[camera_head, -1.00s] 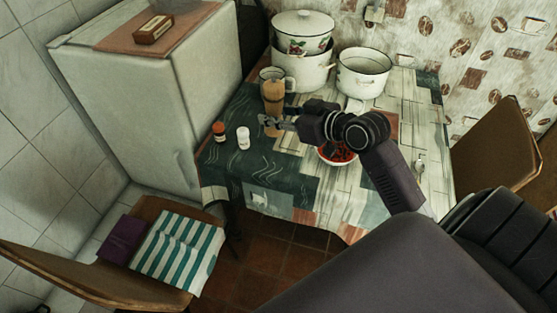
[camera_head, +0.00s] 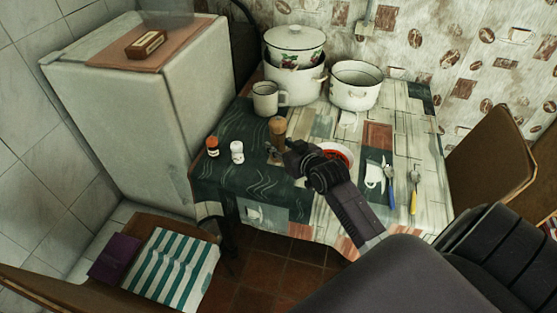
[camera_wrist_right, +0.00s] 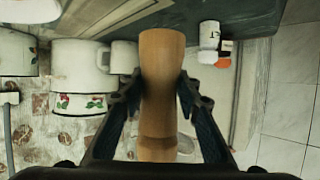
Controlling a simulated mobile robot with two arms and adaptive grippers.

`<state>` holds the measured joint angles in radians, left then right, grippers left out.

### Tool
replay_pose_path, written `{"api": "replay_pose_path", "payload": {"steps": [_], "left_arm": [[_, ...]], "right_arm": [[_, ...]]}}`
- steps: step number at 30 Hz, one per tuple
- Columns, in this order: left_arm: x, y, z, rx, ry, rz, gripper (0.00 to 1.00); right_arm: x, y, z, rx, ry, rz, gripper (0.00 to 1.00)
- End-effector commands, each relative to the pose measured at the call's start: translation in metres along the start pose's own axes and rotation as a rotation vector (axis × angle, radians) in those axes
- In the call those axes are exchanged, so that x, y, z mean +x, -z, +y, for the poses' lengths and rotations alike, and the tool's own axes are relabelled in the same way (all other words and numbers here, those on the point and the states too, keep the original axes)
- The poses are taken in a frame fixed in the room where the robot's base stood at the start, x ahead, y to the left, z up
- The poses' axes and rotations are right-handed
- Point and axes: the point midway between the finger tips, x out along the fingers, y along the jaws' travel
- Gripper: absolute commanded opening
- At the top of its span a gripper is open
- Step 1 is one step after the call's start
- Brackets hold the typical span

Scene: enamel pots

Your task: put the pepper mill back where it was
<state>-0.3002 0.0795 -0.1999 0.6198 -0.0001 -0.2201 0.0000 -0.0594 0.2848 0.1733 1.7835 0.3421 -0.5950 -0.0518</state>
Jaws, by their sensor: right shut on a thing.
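The wooden pepper mill (camera_head: 278,130) is upright at the left part of the table, in front of the white mug (camera_head: 267,99). My right gripper (camera_head: 277,153) is shut on its lower part. In the right wrist view the mill (camera_wrist_right: 161,75) stands between the two fingers (camera_wrist_right: 158,92), which press on its sides. My gripper partly hides the mill's base, so I cannot tell whether it touches the table. My left gripper is not in view.
An orange-capped shaker (camera_head: 212,146) and a white shaker (camera_head: 237,152) stand left of the mill. Stacked pots (camera_head: 295,70) and an open pot (camera_head: 355,86) stand behind. A bowl (camera_head: 343,151) is partly hidden by my right arm. Cutlery (camera_head: 390,188) lies at right.

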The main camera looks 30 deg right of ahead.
Motion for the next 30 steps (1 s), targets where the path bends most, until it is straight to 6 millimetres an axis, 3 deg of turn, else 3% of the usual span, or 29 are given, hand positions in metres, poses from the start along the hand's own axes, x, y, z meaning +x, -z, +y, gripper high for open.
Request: {"api": "replay_pose_path", "payload": {"steps": [3, 15, 28, 29, 30], "left_arm": [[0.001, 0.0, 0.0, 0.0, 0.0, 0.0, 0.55], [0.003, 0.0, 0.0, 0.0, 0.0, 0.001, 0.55], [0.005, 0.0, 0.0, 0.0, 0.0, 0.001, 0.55], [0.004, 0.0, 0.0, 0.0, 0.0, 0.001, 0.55], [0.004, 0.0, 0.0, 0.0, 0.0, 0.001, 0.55]], "right_arm": [[0.008, -0.018, 0.0, 0.0, 0.0, 0.001, 0.01], [0.025, -0.058, -0.001, 0.001, 0.0, 0.001, 0.01], [0.028, -0.064, 0.0, 0.0, 0.0, 0.003, 0.01], [0.027, -0.064, 0.0, 0.0, 0.0, 0.001, 0.34], [0.027, -0.064, 0.0, 0.0, 0.0, 0.001, 0.38]]}}
